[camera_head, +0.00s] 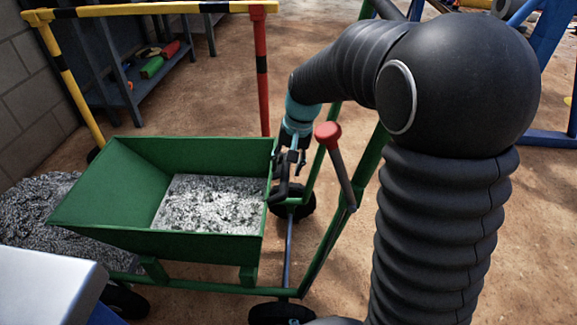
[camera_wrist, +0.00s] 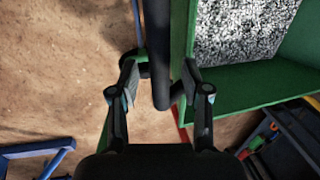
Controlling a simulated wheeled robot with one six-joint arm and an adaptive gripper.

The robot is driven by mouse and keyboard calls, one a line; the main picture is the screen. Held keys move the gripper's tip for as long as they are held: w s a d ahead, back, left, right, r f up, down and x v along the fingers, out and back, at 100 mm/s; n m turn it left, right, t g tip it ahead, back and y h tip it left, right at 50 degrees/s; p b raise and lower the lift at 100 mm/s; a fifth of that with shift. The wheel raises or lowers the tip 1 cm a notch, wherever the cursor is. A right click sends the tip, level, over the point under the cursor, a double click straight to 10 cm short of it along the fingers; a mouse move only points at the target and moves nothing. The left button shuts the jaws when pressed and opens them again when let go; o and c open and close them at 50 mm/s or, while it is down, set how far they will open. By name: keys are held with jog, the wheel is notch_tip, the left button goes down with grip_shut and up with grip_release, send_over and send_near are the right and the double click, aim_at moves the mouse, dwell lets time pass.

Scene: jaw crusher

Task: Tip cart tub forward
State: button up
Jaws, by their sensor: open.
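The green cart tub (camera_head: 120,170) sits on a green-framed cart at left centre, level, with grey gravel (camera_head: 208,204) in it. The tub rim (camera_wrist: 262,82) and gravel also show in the wrist view at right. A dark bar handle (camera_head: 279,193) is at the tub's right end. My gripper (camera_head: 290,162) is at that end, pointing down. In the wrist view my gripper (camera_wrist: 160,78) is open, with the dark bar (camera_wrist: 157,40) between its two fingers. Whether a finger touches the bar is unclear.
A red-knobbed lever (camera_head: 328,134) stands just right of my gripper. A yellow-black barrier (camera_head: 160,9) with a red post stands behind the tub. A gravel pile (camera_head: 45,215) lies at left. Blue frames are at upper right; bare dirt lies behind.

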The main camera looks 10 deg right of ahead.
jog(key=shift+f, duration=0.15)
grip_shut()
